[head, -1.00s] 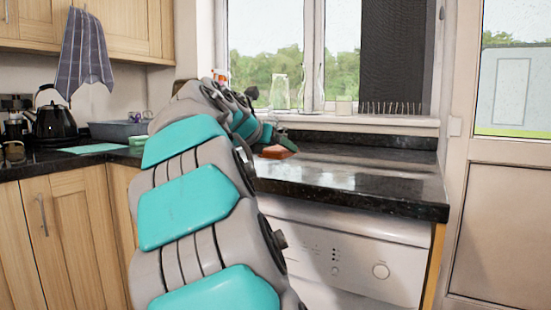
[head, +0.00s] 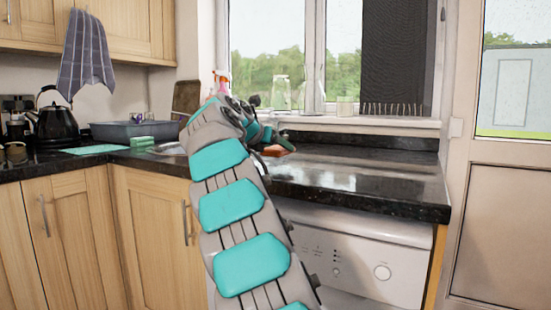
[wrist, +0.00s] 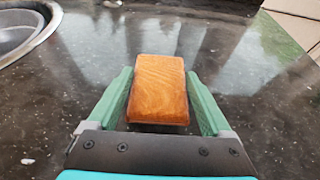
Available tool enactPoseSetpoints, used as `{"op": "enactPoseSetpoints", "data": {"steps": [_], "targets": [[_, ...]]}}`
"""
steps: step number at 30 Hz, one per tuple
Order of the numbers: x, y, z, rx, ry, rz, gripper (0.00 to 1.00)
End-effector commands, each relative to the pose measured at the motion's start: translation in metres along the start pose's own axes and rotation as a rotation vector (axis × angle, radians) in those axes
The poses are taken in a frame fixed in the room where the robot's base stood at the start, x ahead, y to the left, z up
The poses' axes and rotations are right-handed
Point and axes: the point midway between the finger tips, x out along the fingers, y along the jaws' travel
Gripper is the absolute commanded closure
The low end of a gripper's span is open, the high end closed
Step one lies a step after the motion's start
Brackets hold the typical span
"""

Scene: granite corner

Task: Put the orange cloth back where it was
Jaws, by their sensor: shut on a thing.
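My gripper (wrist: 158,82) is shut on an orange-brown block (wrist: 159,88) with a wood-like grain, one green finger along each side. The block looks stiff, not like cloth. In the head view, part of the block (head: 273,151) shows at the end of my arm, just over the dark worktop; I cannot tell whether it touches. The green gripper tip (head: 284,142) is partly hidden there. No orange cloth shows in either view.
The dark granite worktop (head: 360,180) is clear to the right. A round metal sink rim (wrist: 45,30) lies at the left in the wrist view. A black kettle (head: 54,122), a grey basin (head: 115,131) and a turquoise cloth (head: 95,149) stand farther left. Bottles and glasses line the windowsill.

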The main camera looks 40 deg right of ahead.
Motion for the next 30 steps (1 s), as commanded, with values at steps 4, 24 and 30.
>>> {"op": "enactPoseSetpoints", "data": {"steps": [4,24,30], "targets": [[0.005,0.000,-0.013,-0.001,-0.002,0.000,0.71],[0.013,0.001,-0.032,0.000,-0.001,0.002,0.01],[0.013,0.000,-0.032,0.000,0.000,0.001,0.00]]}}
